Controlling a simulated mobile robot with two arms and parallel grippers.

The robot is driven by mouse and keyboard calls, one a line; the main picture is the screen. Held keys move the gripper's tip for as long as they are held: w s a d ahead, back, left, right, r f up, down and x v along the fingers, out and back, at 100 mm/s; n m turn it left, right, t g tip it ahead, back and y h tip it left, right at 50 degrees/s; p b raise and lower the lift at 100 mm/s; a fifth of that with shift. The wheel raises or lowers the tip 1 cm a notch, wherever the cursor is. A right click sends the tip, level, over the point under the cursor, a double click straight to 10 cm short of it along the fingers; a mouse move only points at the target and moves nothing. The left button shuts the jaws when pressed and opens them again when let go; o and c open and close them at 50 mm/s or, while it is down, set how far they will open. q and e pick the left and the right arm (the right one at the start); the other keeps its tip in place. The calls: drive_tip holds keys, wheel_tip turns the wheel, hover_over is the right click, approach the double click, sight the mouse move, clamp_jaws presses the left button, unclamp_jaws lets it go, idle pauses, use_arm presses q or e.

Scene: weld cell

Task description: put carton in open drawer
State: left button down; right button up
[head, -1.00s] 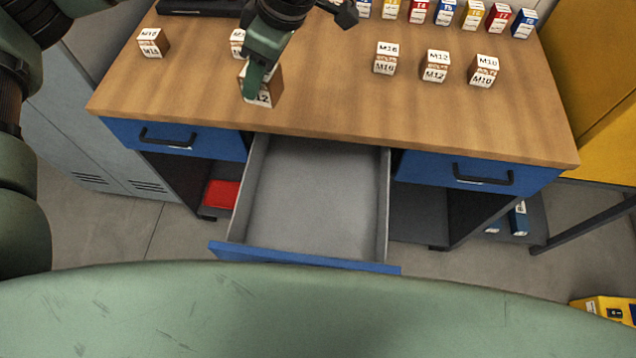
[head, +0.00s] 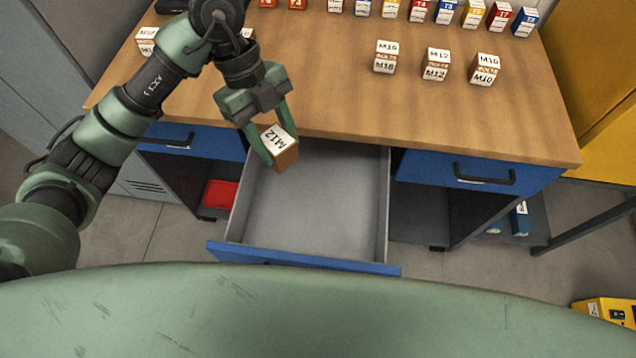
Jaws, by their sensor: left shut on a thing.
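My left gripper (head: 272,146) is shut on a small brown carton (head: 287,156) with a white top marked M12. It holds the carton tilted, over the back left part of the open drawer. The drawer (head: 318,205) is grey inside with a blue front; it is pulled out below the middle of the wooden bench and its visible floor is empty. The carton looks above the drawer floor, apart from it. My right gripper is not in view.
Several other cartons, such as one marked M16 (head: 385,57), stand on the bench top (head: 350,105). Small coloured boxes line its back edge. Shut blue drawers (head: 482,174) flank the open one. A red bin (head: 220,194) sits on the lower left shelf.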

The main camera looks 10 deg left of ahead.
use_arm(q)
drive_tip(key=n, duration=0.1)
drive_tip(key=s+f+n+t, duration=0.1)
drive_tip(key=n, duration=0.2)
drive_tip(key=shift+s+a+f+t+h, duration=0.2)
drive_tip(key=shift+f+t+h, duration=0.1)
drive_tip(key=shift+h, duration=0.1)
drive_tip(key=n, duration=0.2)
drive_tip(key=n+t, duration=0.1)
drive_tip(key=shift+s+a+f, duration=0.15)
drive_tip(key=shift+s+f, duration=0.15)
drive_tip(key=shift+f, duration=0.3)
hover_over(295, 214)
drive_tip(key=a, duration=0.2)
drive_tip(key=shift+n, duration=0.3)
drive_tip(key=f, duration=1.9)
drive_tip(key=shift+w+a+f+p, duration=0.1)
drive_tip(key=shift+a+f+p, duration=0.1)
drive_tip(key=shift+f+p, duration=0.15)
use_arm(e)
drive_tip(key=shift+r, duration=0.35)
use_arm(q)
drive_tip(key=shift+f, duration=0.1)
drive_tip(key=c, duration=0.7)
unclamp_jaws()
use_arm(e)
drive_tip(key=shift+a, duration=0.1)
